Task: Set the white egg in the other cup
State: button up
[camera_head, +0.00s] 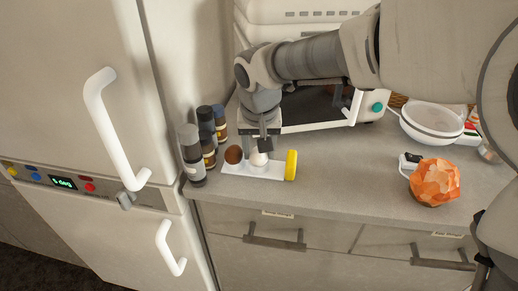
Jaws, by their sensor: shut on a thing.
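My gripper (262,146) points down over a small white tray (240,173) on the counter. It is shut on the white egg (258,158), whose pale side shows just below the fingers. A brown egg (233,155) sits to its left at the tray's left end. A yellow upright piece (291,165) stands at the tray's right end. The cups are too small and too hidden to make out, so I cannot tell whether the white egg touches one.
Several dark-capped jars (206,124) stand close left of the tray. A white oven (345,112) is behind my gripper. A white bowl (433,121) and an orange faceted object (435,182) are at the right. The counter between tray and orange object is clear.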

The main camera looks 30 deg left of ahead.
jog(key=shift+f, duration=0.25)
jog(key=o, duration=0.9)
jog(key=shift+c, duration=0.2)
